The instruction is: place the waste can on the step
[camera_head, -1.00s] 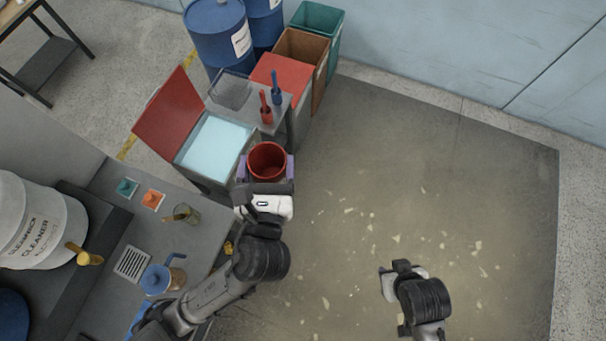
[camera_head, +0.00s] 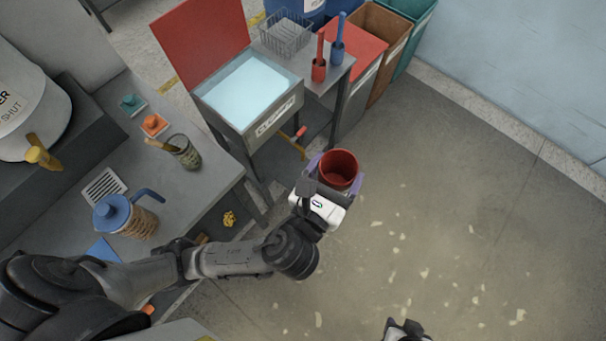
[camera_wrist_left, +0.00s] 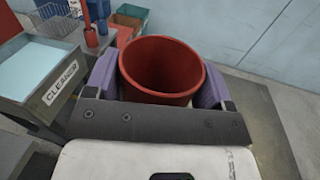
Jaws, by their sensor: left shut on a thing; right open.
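The red, round, open-topped waste can (camera_head: 340,168) is upright and looks empty. My left gripper (camera_head: 335,174) is shut on it, with a purple finger pad on each side. In the left wrist view the can (camera_wrist_left: 162,70) fills the space between the pads. It is held over open floor, right of the cleaner tub. My right gripper (camera_head: 405,328) is open at the bottom edge, partly cut off. I cannot pick out the step for certain in these views.
The open cleaner tub (camera_head: 262,125) with its raised red lid stands left of the can. A grey counter (camera_head: 195,203) carries a jug and a jar. Bins (camera_head: 372,75) stand against the wall at the back. The speckled floor (camera_head: 440,225) to the right is clear.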

